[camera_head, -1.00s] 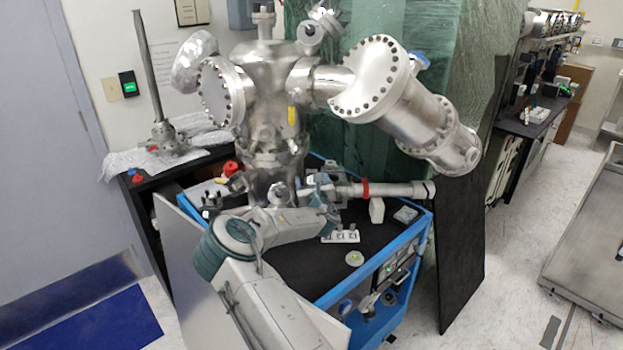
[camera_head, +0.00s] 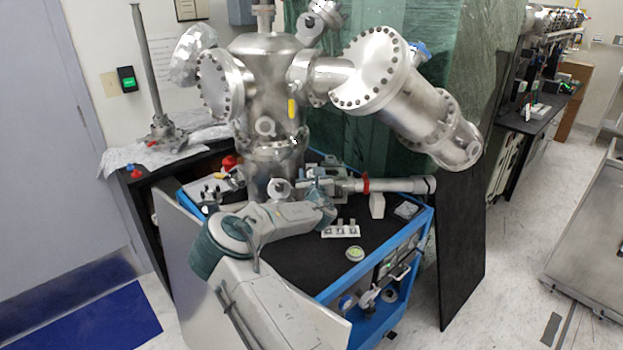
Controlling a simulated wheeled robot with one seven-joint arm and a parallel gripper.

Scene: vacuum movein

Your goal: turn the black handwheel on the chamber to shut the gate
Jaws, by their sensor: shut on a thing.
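The steel vacuum chamber (camera_head: 273,85) stands upright at the back of a blue-framed cart. A horizontal tube (camera_head: 385,186) with a red band runs to the right from its lower part. My arm comes up from the bottom and bends right across the cart's front. My gripper (camera_head: 314,184) is at the arm's far end, close against the fittings at the chamber's lower right. It is small in the view and partly hidden by my own wrist. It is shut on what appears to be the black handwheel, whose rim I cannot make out. The gate is not visible.
The cart's black top (camera_head: 300,262) has bare room in front, with a white block strip (camera_head: 340,231) and a small round dish (camera_head: 355,253). A large flanged steel arm (camera_head: 400,95) overhangs at the right. A black panel (camera_head: 463,250) leans beside the cart.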

